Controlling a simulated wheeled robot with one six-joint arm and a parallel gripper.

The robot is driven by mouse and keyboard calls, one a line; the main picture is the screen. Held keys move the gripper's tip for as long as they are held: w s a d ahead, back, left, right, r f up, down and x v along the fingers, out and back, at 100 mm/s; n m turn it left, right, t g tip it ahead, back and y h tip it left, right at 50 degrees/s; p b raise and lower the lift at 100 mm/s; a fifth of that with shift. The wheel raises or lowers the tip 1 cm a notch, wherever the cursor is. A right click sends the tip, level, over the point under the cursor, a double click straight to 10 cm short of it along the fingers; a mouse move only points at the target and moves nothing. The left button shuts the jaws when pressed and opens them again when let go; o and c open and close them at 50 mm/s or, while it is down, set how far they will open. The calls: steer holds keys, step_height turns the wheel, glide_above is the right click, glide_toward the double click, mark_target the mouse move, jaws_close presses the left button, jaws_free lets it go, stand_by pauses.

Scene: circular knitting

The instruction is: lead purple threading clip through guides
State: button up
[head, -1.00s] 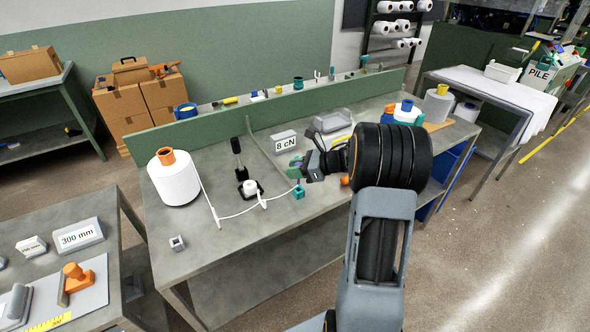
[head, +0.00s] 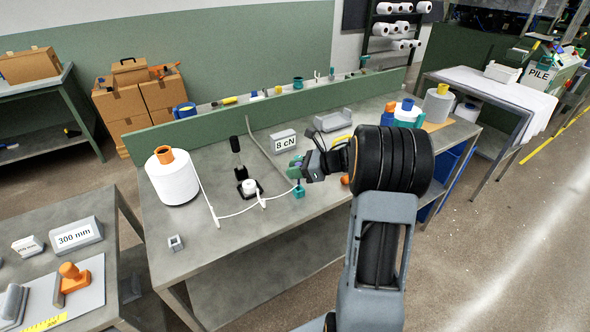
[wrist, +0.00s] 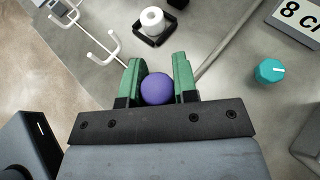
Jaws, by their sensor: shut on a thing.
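My gripper (wrist: 157,86) has green fingers and is shut on the purple threading clip (wrist: 158,89), which shows as a purple ball between them in the wrist view. In the head view my gripper (head: 298,167) is over the workbench, just above a small teal block (head: 299,192). White guides (head: 217,219) with hooked ends stand left of it; they also show in the wrist view (wrist: 100,42). A white thread runs from the white cone (head: 173,180) past the guides toward my gripper. The thread's end at the clip is hidden.
A black holder with a white spool (head: 249,187) stands left of my gripper. An "8 cN" block (head: 284,141) and a grey tray (head: 333,121) are behind. A teal knob (wrist: 270,71) lies right in the wrist view. The bench front is mostly clear.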

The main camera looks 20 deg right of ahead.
mark_target(295, 188)
steer(key=shift+f+b, duration=2.4)
steer(key=shift+b, duration=1.25)
stand_by(1.0)
steer(key=o, duration=0.9)
steer(key=v, duration=1.3)
steer(key=shift+s+d+r, duration=0.15)
steer(key=shift+s+d, duration=0.1)
